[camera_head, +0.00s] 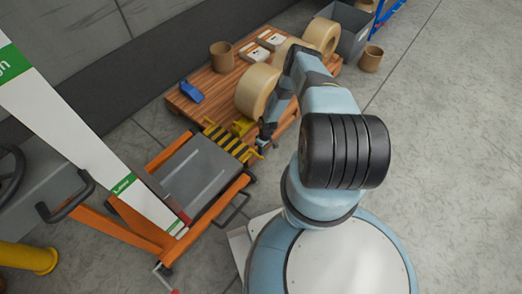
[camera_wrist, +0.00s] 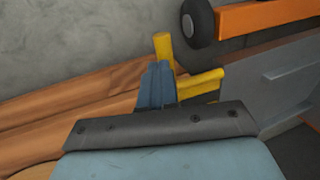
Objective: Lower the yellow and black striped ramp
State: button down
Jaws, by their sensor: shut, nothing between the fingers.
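The yellow and black striped ramp (camera_head: 228,141) is at the upper right end of the orange cart's grey bed in the head view. It looks tilted up, though its exact angle is hard to tell. My gripper (camera_head: 265,140) is just to the right of the ramp, low beside the pallet. In the wrist view my gripper (camera_wrist: 157,84) is shut, with nothing seen between its fingers. A yellow bar (camera_wrist: 205,82) runs close behind the fingers, and another yellow piece (camera_wrist: 163,50) stands beyond their tips. I cannot tell whether the fingers touch them.
The orange cart (camera_head: 110,225) with its grey bed (camera_head: 200,172) stands left of my arm. A wooden pallet (camera_head: 220,85) behind it carries large tape rolls (camera_head: 257,92), a blue tool (camera_head: 191,92) and a brown pot (camera_head: 222,56). The floor at right is clear.

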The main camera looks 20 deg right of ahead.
jog(key=shift+d+f, duration=0.15)
jog(key=shift+f, duration=0.15)
dwell(0.5)
jog(key=w+d+r, duration=0.4)
jog(key=d+r, duration=0.3)
jog(key=r, duration=0.1)
jog(key=shift+r, duration=0.35)
jog(key=shift+w, duration=0.1)
